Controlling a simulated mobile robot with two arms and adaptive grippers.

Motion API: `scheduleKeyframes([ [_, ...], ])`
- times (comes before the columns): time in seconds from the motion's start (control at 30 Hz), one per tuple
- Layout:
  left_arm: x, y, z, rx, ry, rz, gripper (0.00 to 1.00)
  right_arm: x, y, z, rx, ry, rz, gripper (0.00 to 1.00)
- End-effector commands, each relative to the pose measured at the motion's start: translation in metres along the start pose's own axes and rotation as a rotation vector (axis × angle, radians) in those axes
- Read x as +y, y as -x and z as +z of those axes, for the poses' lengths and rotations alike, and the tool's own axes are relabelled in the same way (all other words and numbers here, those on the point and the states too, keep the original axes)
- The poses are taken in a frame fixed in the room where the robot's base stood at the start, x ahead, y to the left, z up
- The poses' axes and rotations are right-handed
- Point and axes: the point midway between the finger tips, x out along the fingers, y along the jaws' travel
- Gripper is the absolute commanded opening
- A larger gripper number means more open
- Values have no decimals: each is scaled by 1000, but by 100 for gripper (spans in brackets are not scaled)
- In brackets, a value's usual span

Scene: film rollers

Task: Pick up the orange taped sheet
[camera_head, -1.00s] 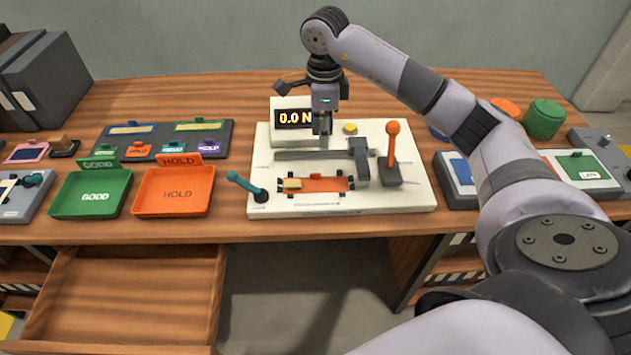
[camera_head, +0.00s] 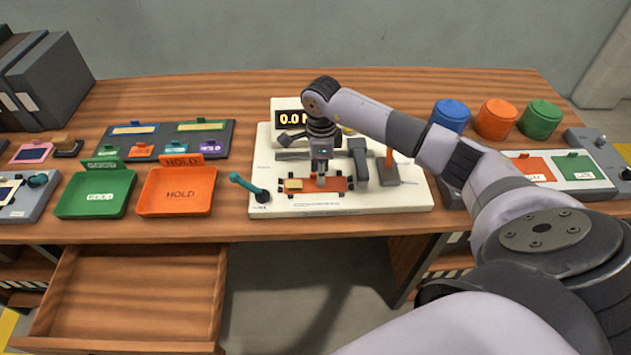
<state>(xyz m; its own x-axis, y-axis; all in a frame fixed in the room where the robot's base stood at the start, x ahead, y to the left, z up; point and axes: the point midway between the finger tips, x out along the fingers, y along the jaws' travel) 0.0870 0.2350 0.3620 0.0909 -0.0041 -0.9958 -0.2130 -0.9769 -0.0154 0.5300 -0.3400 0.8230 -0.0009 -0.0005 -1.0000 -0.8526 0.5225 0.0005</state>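The orange taped sheet (camera_head: 339,184) lies flat on the bed of the white test machine (camera_head: 400,199), with a tan block (camera_head: 293,185) at its left end. Small black clamps or rollers sit along its edges. My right gripper (camera_head: 321,181) points down over the middle of the sheet, with its fingertips at or just above it. The fingers are small and dark here, and I cannot tell whether they are apart or closed. My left gripper is not in view.
A teal lever (camera_head: 248,187) stands left of the sheet and an orange-handled lever (camera_head: 388,165) right. The green GOOD tray (camera_head: 95,211) and orange HOLD tray (camera_head: 177,209) lie left. An open drawer (camera_head: 130,290) juts out below. Coloured canisters (camera_head: 497,118) stand back right.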

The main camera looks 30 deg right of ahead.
Motion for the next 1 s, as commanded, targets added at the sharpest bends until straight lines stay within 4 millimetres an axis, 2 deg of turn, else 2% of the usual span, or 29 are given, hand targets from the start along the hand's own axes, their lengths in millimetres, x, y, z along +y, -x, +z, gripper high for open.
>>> scheduleKeyframes([
  [0.13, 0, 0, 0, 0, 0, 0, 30, 0, 0, 0, -1, 0, 0, 29],
  [0.57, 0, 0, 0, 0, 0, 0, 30, 0, 1, 0, -1, 0, -1, 0],
  [1.0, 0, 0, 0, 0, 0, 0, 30, 0, 2, 0, -1, 0, -1, 0],
])
